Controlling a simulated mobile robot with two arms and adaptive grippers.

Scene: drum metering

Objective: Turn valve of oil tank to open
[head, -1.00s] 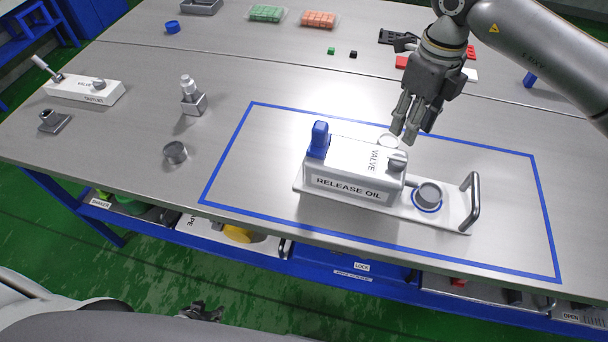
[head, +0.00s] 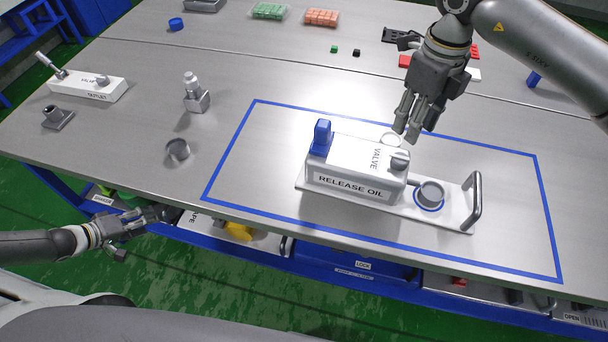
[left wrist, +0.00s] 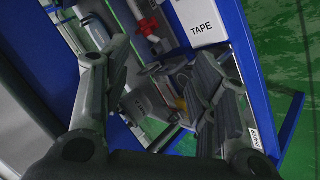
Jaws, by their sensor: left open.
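The white oil tank (head: 350,165), labelled RELEASE OIL, stands inside the blue outline on the table. A small grey valve knob (head: 400,160) sits on its right end beside the word VALVE. A blue part (head: 321,138) stands up at the tank's left end. My right gripper (head: 407,132) hangs just above and behind the valve, apart from it and with nothing visible in it. Its finger gap is too small to judge. My left gripper (head: 165,214) is at the table's front left edge, low by the shelf. In the left wrist view it (left wrist: 160,95) is open and empty.
A grey cup (head: 430,194) and a metal handle (head: 475,202) are on the tank's base plate. Shelf bins lie under the table's front edge.

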